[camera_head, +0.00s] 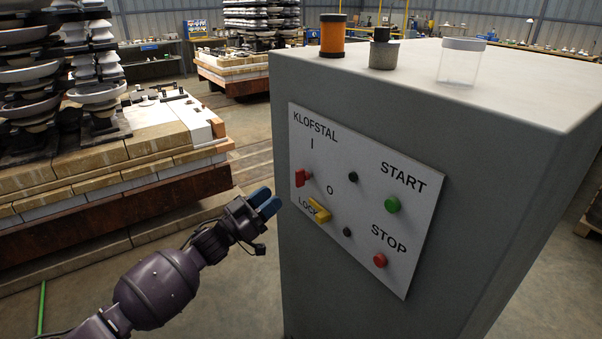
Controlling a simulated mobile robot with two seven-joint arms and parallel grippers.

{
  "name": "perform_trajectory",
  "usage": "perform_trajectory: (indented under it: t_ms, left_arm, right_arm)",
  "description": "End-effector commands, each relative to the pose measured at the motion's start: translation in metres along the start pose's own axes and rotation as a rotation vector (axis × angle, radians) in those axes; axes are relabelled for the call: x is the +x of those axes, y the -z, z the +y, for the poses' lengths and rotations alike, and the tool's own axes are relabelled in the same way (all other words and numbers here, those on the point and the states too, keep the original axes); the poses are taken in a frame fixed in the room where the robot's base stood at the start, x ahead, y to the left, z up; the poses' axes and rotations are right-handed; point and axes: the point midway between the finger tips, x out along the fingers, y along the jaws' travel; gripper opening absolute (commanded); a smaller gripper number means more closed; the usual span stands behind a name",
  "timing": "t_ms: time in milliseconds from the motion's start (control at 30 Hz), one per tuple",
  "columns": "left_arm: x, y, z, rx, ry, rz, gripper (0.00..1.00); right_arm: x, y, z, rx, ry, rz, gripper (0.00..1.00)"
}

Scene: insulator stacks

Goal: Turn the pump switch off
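A grey cabinet (420,120) carries a tilted white panel (365,190) marked KLOFSTAL. On the panel's left side is a red switch handle (301,177), below the "I" mark and above the "O" mark. A yellow lock piece (319,210) sits beside the word LOCK. A green START button (392,204) and a red STOP button (380,260) are on the right. My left gripper (265,203), with blue fingertips, is left of the panel, below the red handle and apart from it. Its fingers lie close together with nothing between them. My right gripper is not in view.
An orange jar (332,36), a grey container (384,52) and a clear jar (461,62) stand on the cabinet top. A pallet (130,150) with insulator stacks (30,80) stands on the left. Free space lies between pallet and cabinet.

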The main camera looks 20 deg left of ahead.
Motion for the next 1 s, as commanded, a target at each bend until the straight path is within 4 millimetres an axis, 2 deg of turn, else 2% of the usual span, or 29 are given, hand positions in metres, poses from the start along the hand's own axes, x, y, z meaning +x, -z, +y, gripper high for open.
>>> perform_trajectory:
  t_ms: [300, 500, 700, 1000]
  left_arm:
    - [0.054, 0.002, 0.0, 0.002, 0.0, 0.002, 0.38]
    - [0.082, 0.001, 0.0, 0.003, 0.001, 0.0, 0.38]
    - [0.096, 0.0, -0.001, 0.003, 0.002, -0.001, 0.38]
    - [0.098, 0.0, 0.0, 0.003, 0.002, -0.002, 0.38]
  right_arm:
    - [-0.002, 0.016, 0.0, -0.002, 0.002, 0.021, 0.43]
    - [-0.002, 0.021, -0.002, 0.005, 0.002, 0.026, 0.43]
    - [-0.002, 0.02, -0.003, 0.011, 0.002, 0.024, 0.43]
    - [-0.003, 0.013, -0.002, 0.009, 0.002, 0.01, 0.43]
